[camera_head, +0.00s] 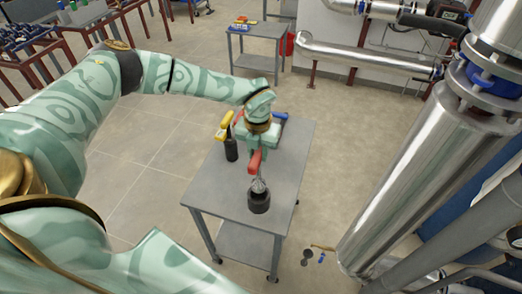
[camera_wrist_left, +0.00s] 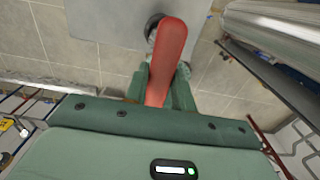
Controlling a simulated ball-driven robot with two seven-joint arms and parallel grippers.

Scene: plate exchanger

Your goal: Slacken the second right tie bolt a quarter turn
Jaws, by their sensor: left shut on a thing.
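My left gripper (camera_head: 256,150) is shut on the red handle of a wrench (camera_head: 254,163) above the grey cart. The wrench's metal neck runs down the picture to a black round socket-like piece (camera_head: 259,203); I cannot tell if that piece rests on the cart. In the left wrist view, the red handle (camera_wrist_left: 168,45) rises from between the green fingers of my left gripper (camera_wrist_left: 160,88), with the dark round piece (camera_wrist_left: 152,24) partly behind it. My right gripper is not in view. I cannot make out the second right tie bolt in either view.
The grey cart (camera_head: 280,178) also holds a dark upright object (camera_head: 231,147), a yellow item (camera_head: 222,131) and a blue item (camera_head: 281,116). A large steel pipe (camera_head: 420,165) stands at the right. Another cart (camera_head: 257,31) stands behind. Open floor (camera_head: 135,150) lies left.

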